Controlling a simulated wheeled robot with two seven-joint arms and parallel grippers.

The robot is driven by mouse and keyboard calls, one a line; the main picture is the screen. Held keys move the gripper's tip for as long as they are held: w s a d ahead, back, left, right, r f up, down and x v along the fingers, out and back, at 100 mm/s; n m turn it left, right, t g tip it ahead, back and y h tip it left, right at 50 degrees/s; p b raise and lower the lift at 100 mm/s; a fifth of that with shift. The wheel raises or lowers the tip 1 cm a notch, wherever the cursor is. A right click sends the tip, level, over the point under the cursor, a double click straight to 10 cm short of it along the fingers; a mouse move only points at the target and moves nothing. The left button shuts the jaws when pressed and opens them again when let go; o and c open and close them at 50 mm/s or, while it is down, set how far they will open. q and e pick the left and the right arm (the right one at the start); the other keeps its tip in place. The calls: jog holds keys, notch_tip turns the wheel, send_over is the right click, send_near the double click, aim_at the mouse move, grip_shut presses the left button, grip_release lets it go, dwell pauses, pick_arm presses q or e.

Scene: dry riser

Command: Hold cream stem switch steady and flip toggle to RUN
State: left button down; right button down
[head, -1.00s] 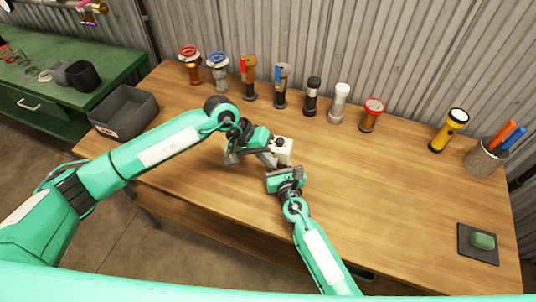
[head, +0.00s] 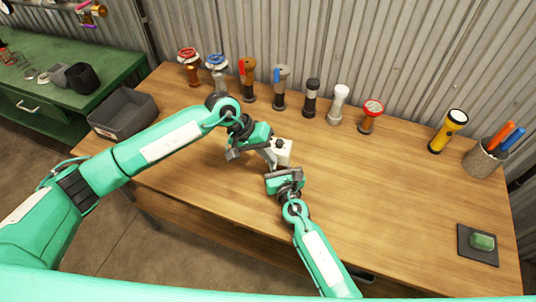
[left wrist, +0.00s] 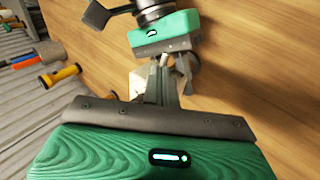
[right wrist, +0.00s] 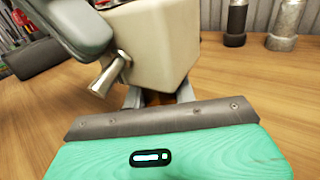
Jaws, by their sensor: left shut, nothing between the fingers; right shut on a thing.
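The cream stem switch (head: 283,153) is a cream box with a dark top part, held upright over the middle of the wooden table. In the right wrist view the cream box (right wrist: 158,45) is close up, with a metal toggle lever (right wrist: 108,76) on its left face. My right gripper (right wrist: 160,97) is shut on the stem under the box; the grip is partly hidden. My left gripper (head: 269,156) is shut and empty beside the box's left side, close to the toggle. In the left wrist view its closed fingers (left wrist: 163,82) hide most of the switch; contact with the lever cannot be told.
A row of valves and fittings, including a red-topped one (head: 371,115), stands along the back wall. A yellow flashlight (head: 448,131) and pen cup (head: 485,158) are right; a grey bin (head: 124,112) is left. The right middle of the table is clear.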

pick_arm(q)
jog(key=s+v, duration=0.2)
jog(key=v, duration=1.1)
jog(key=shift+s+a+r, duration=0.15)
jog(key=shift+s+a, duration=0.05)
jog(key=shift+a, duration=0.35)
pick_arm(e)
jog(key=c, duration=1.1)
grip_release()
jog(key=shift+o, duration=0.2)
jog(key=shift+s, duration=0.1)
